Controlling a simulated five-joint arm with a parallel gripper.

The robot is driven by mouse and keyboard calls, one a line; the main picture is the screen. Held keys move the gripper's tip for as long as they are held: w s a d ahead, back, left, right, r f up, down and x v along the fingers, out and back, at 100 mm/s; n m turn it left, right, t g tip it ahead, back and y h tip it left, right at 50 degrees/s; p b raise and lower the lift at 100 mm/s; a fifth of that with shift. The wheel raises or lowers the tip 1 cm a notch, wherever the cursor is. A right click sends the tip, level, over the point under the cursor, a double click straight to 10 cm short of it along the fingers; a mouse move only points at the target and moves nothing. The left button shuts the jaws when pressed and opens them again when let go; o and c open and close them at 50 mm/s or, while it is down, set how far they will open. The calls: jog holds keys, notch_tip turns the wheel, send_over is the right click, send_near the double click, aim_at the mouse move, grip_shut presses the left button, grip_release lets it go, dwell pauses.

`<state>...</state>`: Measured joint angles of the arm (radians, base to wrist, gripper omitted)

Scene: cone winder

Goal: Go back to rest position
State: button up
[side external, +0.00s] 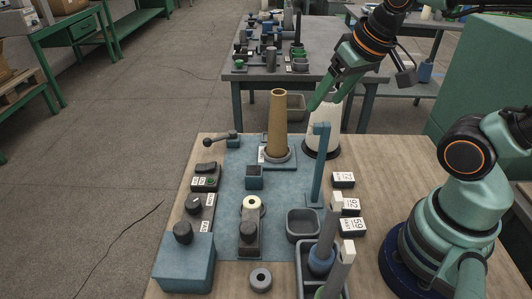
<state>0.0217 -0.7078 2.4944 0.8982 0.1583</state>
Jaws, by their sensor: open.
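My gripper (315,107) is at the upper middle of the side external view, reaching down from the upper right. Its jaws are open. Its fingertips are just beside the top of a white cone (325,132), which stands on a dark round base and is partly hidden by the gripper and a teal post. I cannot tell whether they touch. A tall tan cone (278,125) stands upright on a grey round holder to the left, apart from the gripper. My arm's rest position is not marked in the picture.
The wooden table carries a blue plate (231,225) with a teal post (320,165), a lever (222,139) and control boxes (199,212). A grey bin (303,225), numbered blocks (349,205) and a tray (301,270) with bobbins (321,258) stand nearer. A cluttered grey table (235,72) is behind.

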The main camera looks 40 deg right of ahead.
jog(key=shift+a+r+n, duration=0.3)
jog(key=shift+r+n, duration=0.1)
jog(key=shift+n, duration=0.6)
dwell(0.6)
